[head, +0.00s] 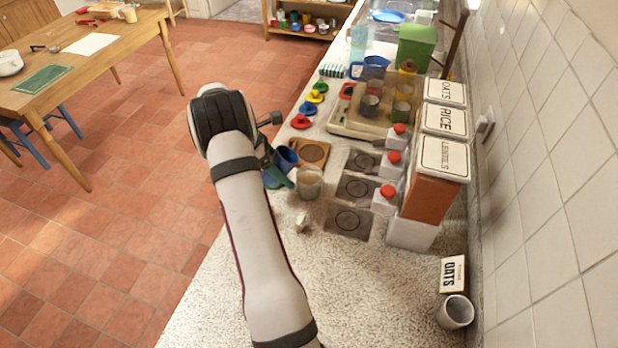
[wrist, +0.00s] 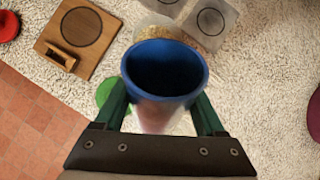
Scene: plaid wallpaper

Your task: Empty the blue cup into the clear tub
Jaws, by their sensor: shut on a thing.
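The blue cup (head: 286,158) is held by my gripper (head: 281,174) above the counter, beside the clear tub. In the wrist view the cup (wrist: 160,98) sits between the two green fingers of my gripper (wrist: 162,92), with its mouth toward the camera. Its inside looks dark blue, and I cannot make out any contents. The clear tub (head: 309,184) stands on the counter just right of the cup and nearer the head camera; something pale beige shows in it. In the wrist view the tub is partly hidden behind the cup.
A wooden board with a dark ring (head: 309,152) lies behind the tub. Grey ringed plates (head: 348,221) and white, red-topped containers (head: 385,200) stand to the right. A small pale object (head: 302,222) lies in front. The near counter (head: 250,320) is mostly clear.

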